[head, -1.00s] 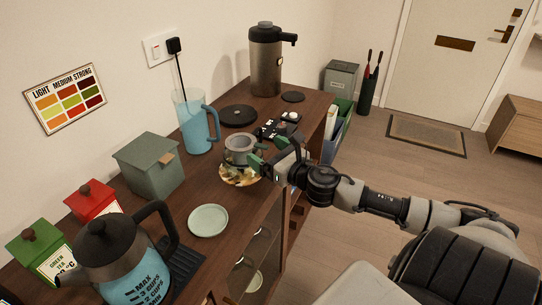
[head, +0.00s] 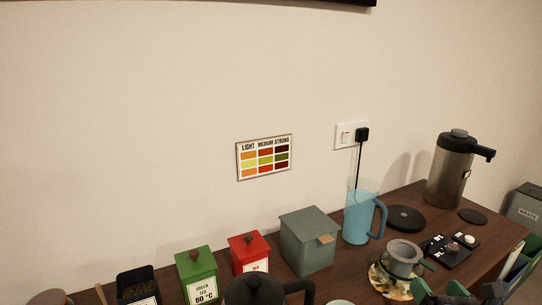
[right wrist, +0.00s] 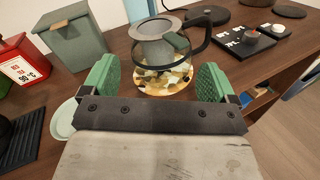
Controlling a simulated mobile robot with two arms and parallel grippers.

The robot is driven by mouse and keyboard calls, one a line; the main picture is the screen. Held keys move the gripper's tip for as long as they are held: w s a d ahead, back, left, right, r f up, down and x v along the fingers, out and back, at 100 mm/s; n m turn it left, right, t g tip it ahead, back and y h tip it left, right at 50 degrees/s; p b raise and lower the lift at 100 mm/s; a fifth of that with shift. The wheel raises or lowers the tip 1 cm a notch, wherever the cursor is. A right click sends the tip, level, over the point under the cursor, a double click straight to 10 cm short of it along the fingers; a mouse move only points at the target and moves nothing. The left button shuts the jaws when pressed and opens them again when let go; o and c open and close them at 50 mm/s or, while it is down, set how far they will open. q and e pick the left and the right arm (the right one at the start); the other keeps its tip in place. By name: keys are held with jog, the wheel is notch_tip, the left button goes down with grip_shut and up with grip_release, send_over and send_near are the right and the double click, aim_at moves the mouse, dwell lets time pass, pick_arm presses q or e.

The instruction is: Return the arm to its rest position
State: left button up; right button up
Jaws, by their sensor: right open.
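My right gripper (head: 440,290) shows at the lower right edge of the head view, with its green fingers apart. In the right wrist view my right gripper (right wrist: 155,82) is open, with nothing between its fingers. Most of my right arm is cut off by the head view's edge. My left gripper is not in view.
On the wooden counter (head: 350,271) stand a blue jug (head: 357,222), a grey-green box (head: 308,243), a red tin (head: 249,254), a green tin (head: 197,277) and a steel flask (head: 449,175). A pale plate (right wrist: 63,118) lies left of my gripper in the wrist view.

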jog(key=s+a+f+m+g+h, duration=0.2)
jog(key=s+a+f+m+g, duration=0.3)
jog(key=m, duration=0.5)
jog(key=s+a+f+m+g+h, duration=0.1)
jog(key=s+a+f+m+g, duration=0.15)
jog(key=s+f+m, duration=0.65)
jog(key=s+a+f+m+g+y, duration=0.2)
jog(key=s+a+m+g+y, duration=0.2)
jog(key=s+a+m+g, duration=0.5)
notch_tip(320, 180, down, 24)
jog(key=a+m+t, duration=0.1)
jog(key=m, duration=0.2)
jog(key=s+d+f+g, duration=0.1)
jog(key=s+d+f, duration=0.1)
jog(key=s+f, duration=1.5)
jog(key=shift+d+f+h, duration=0.15)
jog(key=shift+d+h, duration=0.15)
jog(key=shift+d, duration=0.05)
jog(key=shift+w+n, duration=0.1)
jog(key=shift+n, duration=0.2)
